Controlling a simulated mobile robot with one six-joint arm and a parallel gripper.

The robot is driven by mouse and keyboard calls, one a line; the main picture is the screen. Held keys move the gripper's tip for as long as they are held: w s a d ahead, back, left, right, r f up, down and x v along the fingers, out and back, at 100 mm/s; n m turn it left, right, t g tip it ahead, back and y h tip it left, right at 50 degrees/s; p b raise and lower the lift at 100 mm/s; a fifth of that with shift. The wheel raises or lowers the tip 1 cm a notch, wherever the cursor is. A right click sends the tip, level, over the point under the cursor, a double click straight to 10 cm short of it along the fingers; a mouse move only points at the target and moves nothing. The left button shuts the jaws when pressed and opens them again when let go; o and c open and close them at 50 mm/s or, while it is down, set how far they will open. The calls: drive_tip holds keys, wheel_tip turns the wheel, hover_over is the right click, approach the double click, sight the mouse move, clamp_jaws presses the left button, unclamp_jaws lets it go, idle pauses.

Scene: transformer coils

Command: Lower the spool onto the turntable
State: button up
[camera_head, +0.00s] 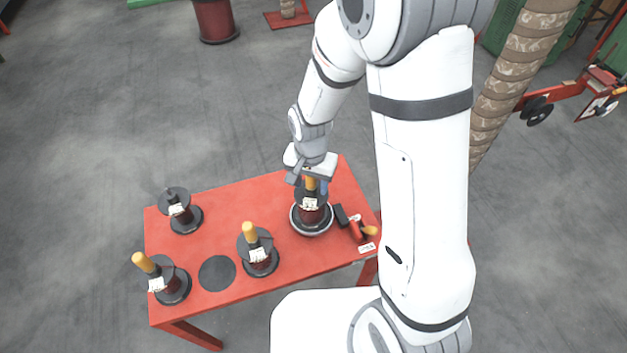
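A spool with dark flanges, a dark red winding and a white tag (310,203) stands upright at the turntable, on the right part of the red table. The turntable (312,234) shows as a pale ring around and below the spool's lower flange; whether the flange rests on it is hard to tell. My gripper (310,182) points down directly above the spool, its fingers on either side of the spool's orange handle. The handle shows between them, but contact is too small to make out. The gripper hides part of the upper flange.
On the red table (215,205), three more spools stand at left and centre (180,211) (258,250) (167,281). A bare dark disc (217,273) lies between two. A black block and red tool (355,229) lie close right of the turntable. The table's back middle is clear.

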drive_tip(key=shift+o, duration=0.2)
wheel_tip(320, 180, up, 8)
drive_tip(key=shift+f, duration=0.25)
drive_tip(key=shift+r, duration=0.15)
idle(0.8)
drive_tip(key=shift+d+r+p, duration=0.2)
drive_tip(key=shift+r+p, duration=0.1)
drive_tip(key=shift+p, duration=0.05)
drive_tip(key=s+d+r+n+t+p, duration=0.2)
drive_tip(key=s+d+r+n, duration=0.2)
drive_tip(key=s+d+r, duration=0.8)
wheel_tip(320, 180, up, 3)
drive_tip(key=shift+d+r+t, duration=0.1)
drive_tip(key=shift+d+t, duration=0.2)
drive_tip(key=shift+c, duration=0.5)
